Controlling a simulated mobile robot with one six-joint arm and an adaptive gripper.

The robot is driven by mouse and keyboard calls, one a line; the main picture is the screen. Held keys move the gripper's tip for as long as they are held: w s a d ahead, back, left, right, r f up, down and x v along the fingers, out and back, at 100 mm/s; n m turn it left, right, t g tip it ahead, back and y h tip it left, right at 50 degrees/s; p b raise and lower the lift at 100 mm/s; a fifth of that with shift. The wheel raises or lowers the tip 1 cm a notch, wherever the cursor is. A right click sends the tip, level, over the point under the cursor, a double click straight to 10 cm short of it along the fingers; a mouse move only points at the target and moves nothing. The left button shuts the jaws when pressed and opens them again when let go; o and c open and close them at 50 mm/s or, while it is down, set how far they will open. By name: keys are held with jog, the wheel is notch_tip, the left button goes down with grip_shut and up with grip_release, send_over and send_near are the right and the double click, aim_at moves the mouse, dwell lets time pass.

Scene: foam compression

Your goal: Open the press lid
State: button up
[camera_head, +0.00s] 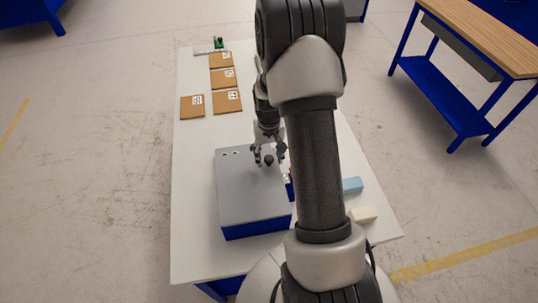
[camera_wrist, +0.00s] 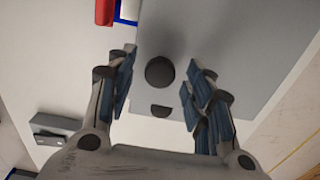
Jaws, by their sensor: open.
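The press (camera_head: 250,192) is a grey-topped box with a blue lower body on the white table. Its flat grey lid (camera_head: 245,195) looks closed. A round dark knob (camera_head: 268,160) stands near the lid's far right part; it also shows in the wrist view (camera_wrist: 159,71). My gripper (camera_head: 268,157) is above the lid at the knob. In the wrist view my gripper (camera_wrist: 157,88) is open, with one finger on each side of the knob and gaps between. A smaller dark half-round shape (camera_wrist: 160,110) lies nearer the gripper's palm. My arm hides part of the press's right side.
The white table (camera_head: 195,150) holds several brown labelled squares (camera_head: 227,101) at the far left. A blue block (camera_head: 352,185) and a cream block (camera_head: 362,214) lie right of my arm. A small green item (camera_head: 219,42) is at the far edge. A wood-topped bench (camera_head: 490,35) stands at right.

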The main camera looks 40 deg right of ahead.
jog(key=shift+c, duration=0.5)
grip_shut()
